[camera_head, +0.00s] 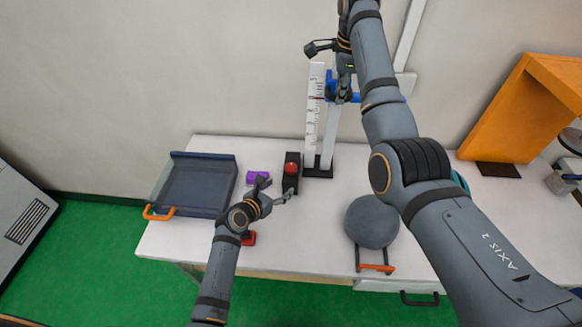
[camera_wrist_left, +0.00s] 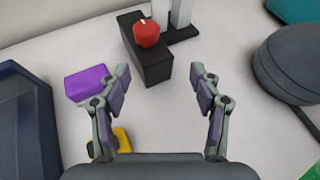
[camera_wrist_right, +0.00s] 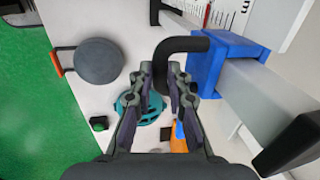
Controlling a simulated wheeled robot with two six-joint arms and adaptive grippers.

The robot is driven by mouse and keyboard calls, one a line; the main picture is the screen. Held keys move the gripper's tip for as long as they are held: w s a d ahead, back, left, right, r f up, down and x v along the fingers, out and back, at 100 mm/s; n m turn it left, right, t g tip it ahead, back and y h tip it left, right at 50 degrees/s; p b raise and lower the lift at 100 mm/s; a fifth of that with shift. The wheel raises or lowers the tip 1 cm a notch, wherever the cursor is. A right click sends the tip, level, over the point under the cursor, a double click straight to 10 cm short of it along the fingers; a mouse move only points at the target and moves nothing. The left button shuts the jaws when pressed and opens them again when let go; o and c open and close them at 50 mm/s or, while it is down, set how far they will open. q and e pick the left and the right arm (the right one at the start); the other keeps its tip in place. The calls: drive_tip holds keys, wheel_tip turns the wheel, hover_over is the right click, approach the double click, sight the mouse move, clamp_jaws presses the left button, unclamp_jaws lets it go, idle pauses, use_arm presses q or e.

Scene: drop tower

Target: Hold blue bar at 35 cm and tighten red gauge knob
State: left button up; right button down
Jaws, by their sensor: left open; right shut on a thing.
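A red knob (camera_head: 292,167) sits on top of a black block (camera_head: 290,183) at the middle of the table; in the left wrist view the knob (camera_wrist_left: 146,33) is ahead of my fingers. My left gripper (camera_head: 287,196) is open and empty, just in front of the block and apart from the knob. The blue bar (camera_head: 331,86) is up on the upright, beside a white scale (camera_head: 314,110). My right gripper (camera_head: 345,92) is shut on the bar's black bent handle; in the right wrist view the blue block (camera_wrist_right: 222,62) joins this handle (camera_wrist_right: 183,44). The exact height reading is illegible.
A dark tray (camera_head: 198,184) with an orange handle lies at the left. A purple block (camera_head: 258,177) is close to my left gripper. An orange stand (camera_head: 530,105) is at the far right.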

sight(290, 168)
use_arm(q)
drive_tip(key=shift+n+t+y, duration=0.3)
drive_tip(key=shift+t, duration=0.2)
drive_tip(key=x, duration=0.4)
drive_tip(key=r+x, duration=0.1)
drive_tip(key=x, duration=0.3)
drive_tip(key=w+a+r+x, duration=0.1)
drive_tip(key=x, duration=0.3)
drive_tip(key=shift+w+d+f, duration=0.1)
drive_tip(key=shift+w+f, duration=0.05)
drive_tip(key=shift+w, duration=0.15)
drive_tip(key=c, duration=1.2)
